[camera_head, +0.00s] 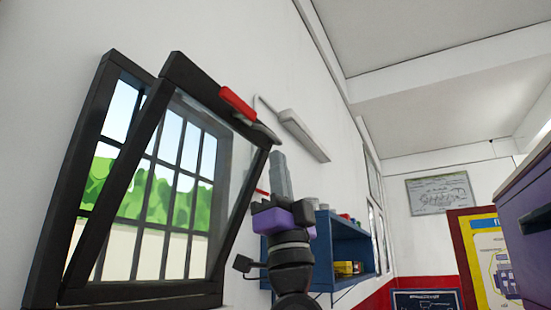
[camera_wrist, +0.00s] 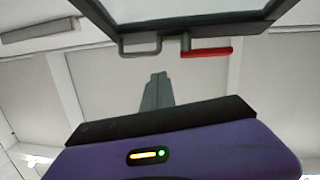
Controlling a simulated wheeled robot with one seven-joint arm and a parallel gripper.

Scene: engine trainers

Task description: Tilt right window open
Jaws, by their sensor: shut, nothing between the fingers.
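The window has a dark outer frame (camera_head: 72,190) on the left wall in the head view. Its dark sash (camera_head: 258,185) is tilted, with the top leaning out into the room and the bottom edge close to the frame. A red handle (camera_head: 238,103) sits at the sash's top edge; it also shows in the wrist view (camera_wrist: 207,53), beside a grey bracket. My gripper (camera_head: 279,172) is upright at the right of the sash, lower than the handle. In the wrist view its fingers (camera_wrist: 157,88) are together and empty, apart from the handle.
A blue wall shelf (camera_head: 345,250) with small items stands behind my gripper. A long light fixture (camera_head: 303,135) is on the wall above. A purple cabinet (camera_head: 528,225) is at the right edge. Open air lies between the cabinet and my arm.

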